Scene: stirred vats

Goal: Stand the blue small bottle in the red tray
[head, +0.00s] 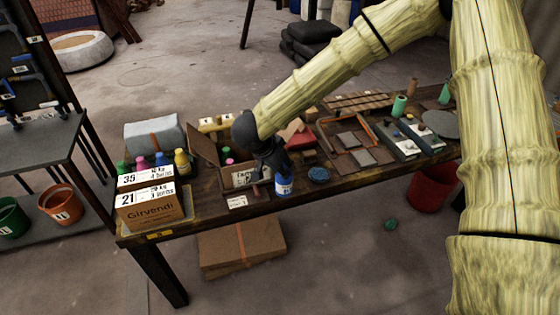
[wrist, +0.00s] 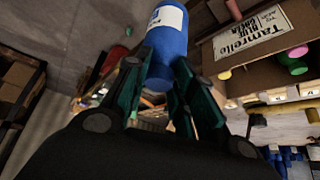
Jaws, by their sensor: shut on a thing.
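The blue small bottle (head: 284,187) with a white label is at the front edge of the workbench in the head view, just below my gripper (head: 272,165). In the wrist view the blue bottle (wrist: 166,52) sits between the two green-padded fingers of my gripper (wrist: 158,82), which is shut on it. The head view does not show clearly whether its base touches the bench. A red flat thing (head: 303,139) lies behind my gripper beside the open cardboard box; it may be the red tray, partly hidden by the arm.
The open cardboard box (head: 238,180) stands left of the bottle. A dark blue round thing (head: 319,174) lies to its right. Several coloured bottles and a Girvendi carton (head: 151,212) fill the bench's left end. Frames and tools lie to the right. A red bin (head: 431,190) is on the floor.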

